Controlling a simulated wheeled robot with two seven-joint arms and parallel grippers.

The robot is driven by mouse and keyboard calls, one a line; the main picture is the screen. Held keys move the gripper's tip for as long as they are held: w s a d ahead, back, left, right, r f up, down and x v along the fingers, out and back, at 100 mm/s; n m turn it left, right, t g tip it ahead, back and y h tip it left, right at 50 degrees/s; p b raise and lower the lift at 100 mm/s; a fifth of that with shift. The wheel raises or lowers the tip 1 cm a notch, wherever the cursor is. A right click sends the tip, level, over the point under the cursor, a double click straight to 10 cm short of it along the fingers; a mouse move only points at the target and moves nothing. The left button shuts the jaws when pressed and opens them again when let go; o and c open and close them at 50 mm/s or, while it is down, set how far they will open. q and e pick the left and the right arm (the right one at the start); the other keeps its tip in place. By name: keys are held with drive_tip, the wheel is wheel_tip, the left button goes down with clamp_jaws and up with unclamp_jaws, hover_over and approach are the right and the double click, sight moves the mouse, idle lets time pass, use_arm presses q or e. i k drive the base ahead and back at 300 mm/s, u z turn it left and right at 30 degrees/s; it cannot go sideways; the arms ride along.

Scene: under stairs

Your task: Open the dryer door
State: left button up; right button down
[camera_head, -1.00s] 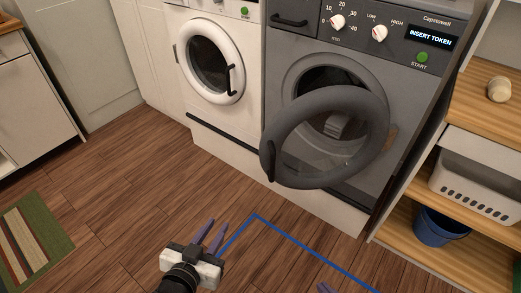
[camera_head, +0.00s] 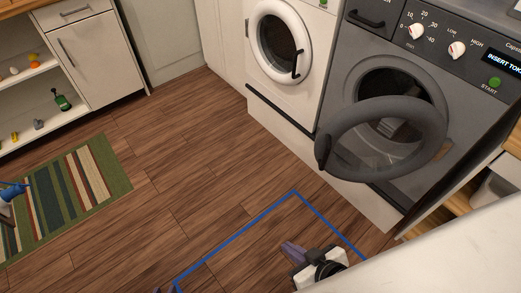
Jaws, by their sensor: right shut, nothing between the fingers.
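The grey dryer (camera_head: 349,92) stands at the upper right of the head view. Its round dark grey door (camera_head: 431,163) is swung out from the front, and the drum opening (camera_head: 399,88) shows behind it. The door handle (camera_head: 323,152) is on the ring's left edge. My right gripper (camera_head: 294,251) is shut and empty at the bottom, in front of the dryer and apart from the door. My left gripper (camera_head: 167,289) shows only its fingertips at the bottom edge; its opening cannot be made out.
A white washer (camera_head: 262,80) with a closed round door stands left of the dryer. A striped rug (camera_head: 118,165) and a white cabinet (camera_head: 102,60) are at left. Blue tape (camera_head: 240,228) marks the wooden floor, which is clear in the middle. A wooden shelf (camera_head: 452,208) stands at right.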

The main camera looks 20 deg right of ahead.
sight(434, 144)
drive_tip(key=u, duration=0.4)
drive_tip(key=i, duration=2.6)
drive_tip(key=z, duration=3.95)
